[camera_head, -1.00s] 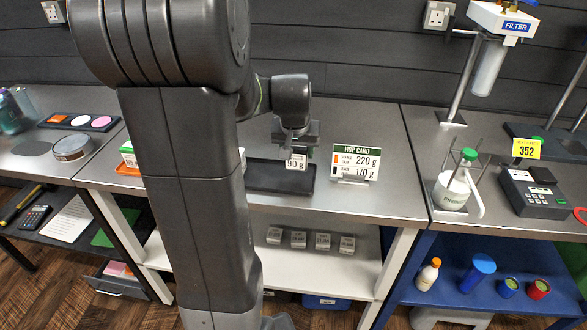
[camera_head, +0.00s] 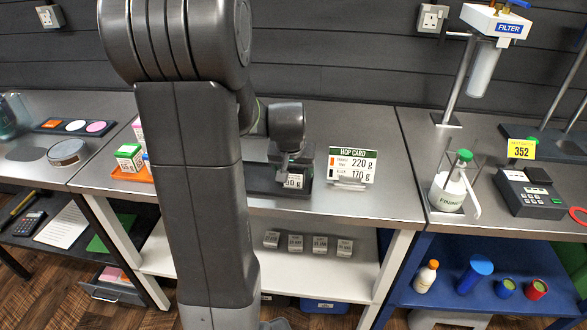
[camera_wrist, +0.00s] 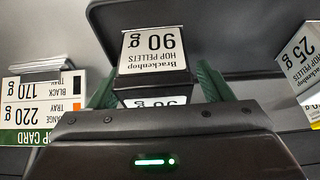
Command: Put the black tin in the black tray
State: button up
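The black tin (camera_head: 292,182), with a white 90 g label, is under my gripper (camera_head: 290,163) at the black tray (camera_head: 263,184) in the head view. In the wrist view the tin (camera_wrist: 155,50) sits between the green fingers of my gripper (camera_wrist: 158,85), which look shut on its sides. The black tray (camera_wrist: 245,48) is the dark surface behind the tin there. The tin looks low over or on the tray; I cannot tell whether its base touches. My arm hides part of the counter left of the tray.
The hop card (camera_head: 351,166) stands just right of the black tray. An orange tray (camera_head: 130,174) with green-and-white packs (camera_head: 129,156) is to the left. Free counter lies behind and right of the card.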

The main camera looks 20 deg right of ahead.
jog(key=shift+r, duration=0.1)
jog(key=shift+r, duration=0.2)
jog(key=v, duration=1.1)
jog(key=shift+s+r+p, duration=0.2)
jog(key=shift+r+p, duration=0.1)
jog(key=shift+a, duration=0.1)
